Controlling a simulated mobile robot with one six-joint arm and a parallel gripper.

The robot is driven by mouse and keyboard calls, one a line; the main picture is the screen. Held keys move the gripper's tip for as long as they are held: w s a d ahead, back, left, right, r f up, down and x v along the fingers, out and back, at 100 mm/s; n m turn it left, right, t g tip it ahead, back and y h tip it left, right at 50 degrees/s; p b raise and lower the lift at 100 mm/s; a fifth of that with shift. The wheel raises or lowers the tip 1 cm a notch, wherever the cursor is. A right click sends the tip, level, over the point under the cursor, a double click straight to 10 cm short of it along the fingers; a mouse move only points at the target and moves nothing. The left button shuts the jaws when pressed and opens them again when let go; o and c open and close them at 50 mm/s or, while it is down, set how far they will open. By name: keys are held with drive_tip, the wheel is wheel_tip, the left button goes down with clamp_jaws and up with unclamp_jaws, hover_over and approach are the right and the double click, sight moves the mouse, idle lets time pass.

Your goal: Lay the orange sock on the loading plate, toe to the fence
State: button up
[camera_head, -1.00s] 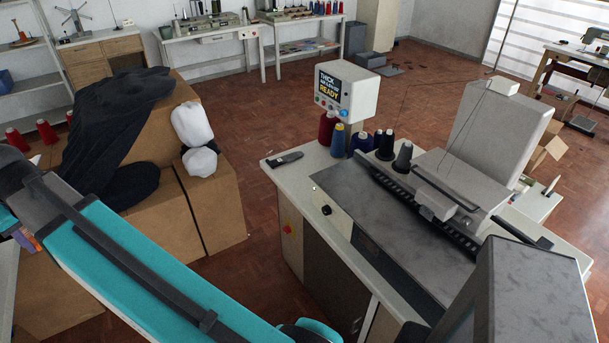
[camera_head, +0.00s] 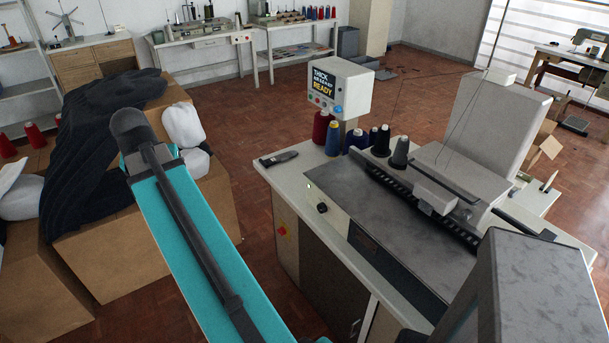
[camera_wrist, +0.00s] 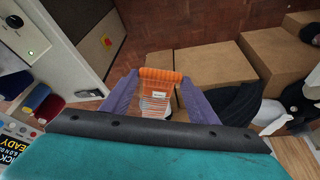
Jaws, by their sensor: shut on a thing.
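In the wrist view, my gripper (camera_wrist: 160,80) has its two purple fingers around an orange sock (camera_wrist: 160,76). The sock's orange edge spans the gap between the fingertips, and paler ribbed cloth with a small white patch shows below it. The sock's toe cannot be made out. In the head view my gripper and the sock are out of sight. The grey metal loading plate (camera_head: 400,235) lies bare on the white machine table at right. A black toothed rail (camera_head: 408,196) runs along its far side; I cannot tell whether it is the fence.
The control box (camera_head: 340,88) reads READY, with thread cones (camera_head: 333,138) beside it. A dark remote-like object (camera_head: 279,158) lies on the table's left corner. Cardboard boxes (camera_head: 190,225) with dark and white cloth stand at left. Floor shows between boxes and machine.

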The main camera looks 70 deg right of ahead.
drive_tip(key=s+d+f+m+g+b, duration=0.1)
drive_tip(key=s+d+m, duration=0.3)
drive_tip(key=s, duration=0.7)
drive_tip(key=s+d+f+m+g+b, duration=0.2)
drive_tip(key=s+d+m, duration=0.3)
drive_tip(key=s+d, duration=0.4)
drive_tip(key=s+d+f+m+g+b, duration=0.2)
drive_tip(key=s+d, duration=0.5)
drive_tip(key=s, duration=0.7)
drive_tip(key=f+m+b, duration=0.1)
drive_tip(key=m, duration=0.1)
drive_tip(key=shift+f+m, duration=0.15)
drive_tip(key=shift+m, duration=0.25)
drive_tip(key=shift+d, duration=0.1)
drive_tip(key=d+p, duration=0.1)
drive_tip(key=p, duration=0.2)
drive_tip(key=d+p, duration=0.1)
drive_tip(key=p, duration=0.2)
drive_tip(key=shift+w, duration=0.25)
drive_tip(key=shift+d, duration=0.15)
drive_tip(key=w+d+p, duration=0.1)
drive_tip(key=d, duration=0.3)
drive_tip(key=w+d+f+p, duration=0.1)
drive_tip(key=d, duration=0.3)
drive_tip(key=w+d+p, duration=0.1)
drive_tip(key=d+p, duration=0.1)
drive_tip(key=d, duration=0.3)
drive_tip(key=shift+w+f, duration=0.1)
drive_tip(key=shift+f, duration=0.1)
